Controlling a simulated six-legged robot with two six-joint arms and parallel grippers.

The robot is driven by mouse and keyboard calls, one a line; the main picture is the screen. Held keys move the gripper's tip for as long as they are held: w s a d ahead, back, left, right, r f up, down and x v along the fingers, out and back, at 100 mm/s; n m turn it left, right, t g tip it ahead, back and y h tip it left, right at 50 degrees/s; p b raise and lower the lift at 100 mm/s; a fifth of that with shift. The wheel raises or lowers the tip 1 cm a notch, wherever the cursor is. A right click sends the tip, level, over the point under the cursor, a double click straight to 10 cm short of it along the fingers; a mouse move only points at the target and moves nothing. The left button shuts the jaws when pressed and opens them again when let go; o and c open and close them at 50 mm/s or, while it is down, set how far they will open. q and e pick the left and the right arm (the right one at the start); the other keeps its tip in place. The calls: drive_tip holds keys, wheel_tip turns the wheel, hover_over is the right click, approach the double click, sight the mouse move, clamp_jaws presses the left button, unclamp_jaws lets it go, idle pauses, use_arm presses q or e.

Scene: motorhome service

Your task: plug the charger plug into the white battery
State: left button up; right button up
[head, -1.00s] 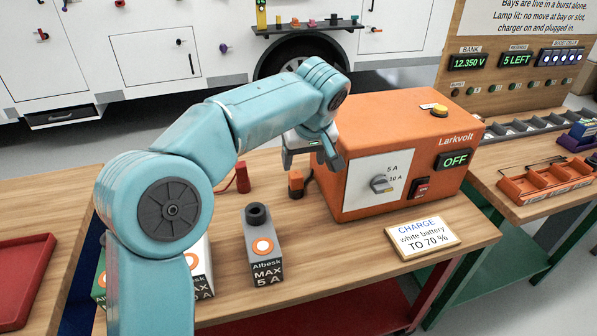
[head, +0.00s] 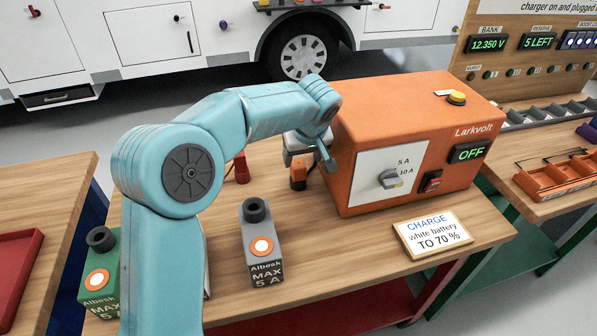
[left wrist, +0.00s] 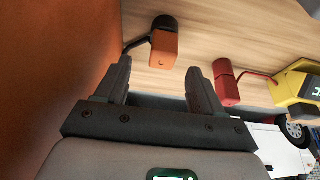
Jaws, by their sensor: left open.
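The charger plug (head: 298,178), an orange block with a dark end, stands on the bench just left of the charger (head: 362,175). My left gripper (head: 309,159) is open and empty close above it, beside the charger's left side. In the left wrist view the plug (left wrist: 163,47) appears just beyond the gap between the open fingertips (left wrist: 158,70), apart from both. A dark cord runs from it. The white battery (head: 208,270) is almost wholly hidden behind my left arm; only a thin strip shows. The charger's display reads OFF. My right gripper is not in view.
A grey battery (head: 263,250) and a green battery (head: 100,272) stand near the bench front. A red plug-like piece (head: 241,168) stands left of the charger plug, and a sign (head: 432,235) lies before the charger. Bare bench lies between the grey battery and the sign.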

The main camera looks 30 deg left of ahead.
sight(299, 165)
use_arm(q)
drive_tip(key=x, duration=0.6)
drive_tip(key=shift+a+f, duration=0.2)
drive_tip(key=shift+a, duration=0.15)
drive_tip(key=c, duration=1.1)
